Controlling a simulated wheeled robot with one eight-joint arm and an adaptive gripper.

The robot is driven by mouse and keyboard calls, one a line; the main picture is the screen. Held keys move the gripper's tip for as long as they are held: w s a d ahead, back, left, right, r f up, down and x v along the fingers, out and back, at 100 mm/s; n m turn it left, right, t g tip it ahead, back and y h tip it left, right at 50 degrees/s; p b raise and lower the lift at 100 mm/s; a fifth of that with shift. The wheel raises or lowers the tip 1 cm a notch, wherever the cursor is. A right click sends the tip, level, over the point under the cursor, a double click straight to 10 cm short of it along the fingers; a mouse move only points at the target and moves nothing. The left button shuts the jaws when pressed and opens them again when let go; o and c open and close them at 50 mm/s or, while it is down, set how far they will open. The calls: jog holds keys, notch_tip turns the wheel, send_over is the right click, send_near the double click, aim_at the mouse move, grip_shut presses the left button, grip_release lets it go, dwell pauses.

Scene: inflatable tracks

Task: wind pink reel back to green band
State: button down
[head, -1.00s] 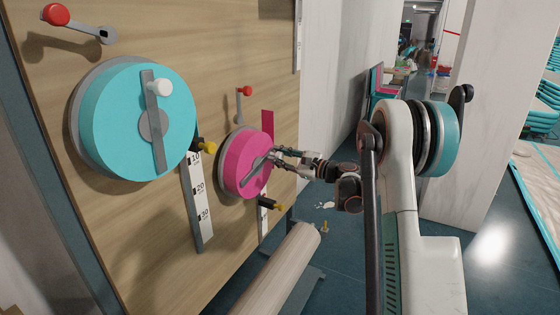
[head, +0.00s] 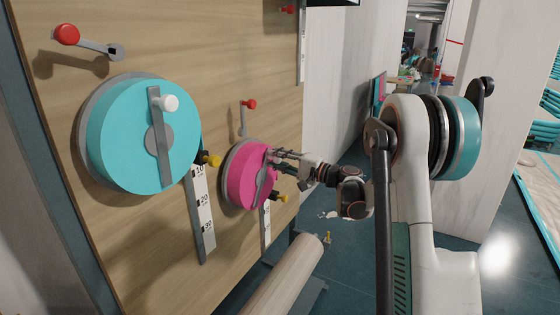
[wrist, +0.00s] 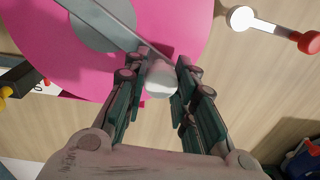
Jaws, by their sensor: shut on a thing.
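The pink reel (head: 243,178) is mounted on the wooden board, with a grey crank bar (head: 262,185) across its face. In the wrist view the pink reel (wrist: 110,50) fills the upper left, and the crank bar (wrist: 115,22) runs down to a white knob (wrist: 160,80). My gripper (head: 274,156) is at the reel's upper right edge. In the wrist view my gripper (wrist: 161,78) has its fingers on both sides of the white knob, shut on it. A white scale strip (head: 266,226) is partly visible below the reel. I cannot make out a green band.
A larger turquoise reel (head: 120,135) with its own white knob is at the left. Red-knobbed levers (head: 249,104) and yellow-tipped pins (head: 283,198) stick out from the board (head: 215,60). A pale roller (head: 285,275) lies below. Open floor is at the right.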

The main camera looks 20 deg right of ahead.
jog(key=shift+s+a+r+n, duration=0.2)
jog(key=shift+a+n, duration=0.15)
jog(key=shift+n, duration=0.35)
jog(key=c, duration=1.3)
grip_release()
jog(key=shift+s, duration=0.1)
jog(key=v, duration=1.2)
